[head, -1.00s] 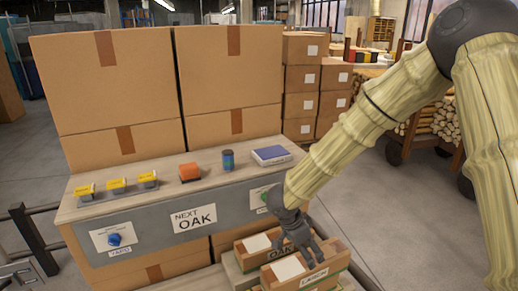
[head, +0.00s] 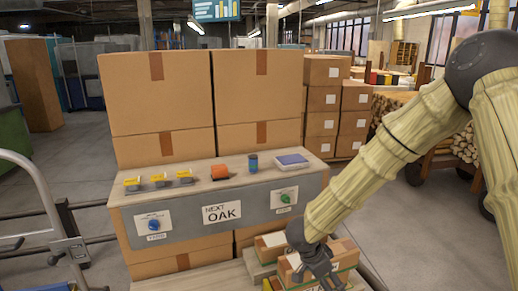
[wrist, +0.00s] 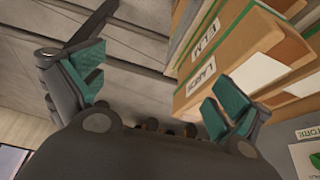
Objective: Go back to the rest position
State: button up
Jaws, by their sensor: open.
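My gripper (head: 326,280) hangs at the end of my arm at the lower right of the head view, in front of the labelled cartons. In the wrist view my gripper (wrist: 155,92) has its two teal-padded fingers wide apart with nothing between them. A carton marked LARCH (wrist: 212,75) lies beside the right finger, and a carton marked ELM (wrist: 212,32) lies just past it. In the head view the gripper partly covers the front carton (head: 345,262); I cannot tell whether it touches it.
A console (head: 180,235) with a NEXT OAK sign (head: 222,213), a blue knob (head: 154,225) and a green knob (head: 286,198) stands left of the gripper. Open floor lies at right.

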jog(key=s+d+f+n+t, duration=0.1)
jog(key=s+d+f+n, duration=0.2)
jog(key=s+f, duration=0.45)
jog(key=s+d+f+n, duration=0.2)
jog(key=s+f+n, duration=0.2)
jog(key=f, duration=0.6)
jog(key=s+f+n+g+y, duration=0.1)
jog(key=s+f+n+y, duration=0.1)
jog(key=s, duration=0.9)
jog(key=s+a+f+n+g+y, duration=0.1)
jog(key=s+f+n+y, duration=0.1)
jog(key=s+f, duration=0.5)
jog(key=s+n, duration=0.1)
jog(key=s, duration=0.4)
jog(key=shift+n+g, duration=0.3)
jog(key=shift+n, duration=0.1)
jog(key=shift+s+f, duration=0.1)
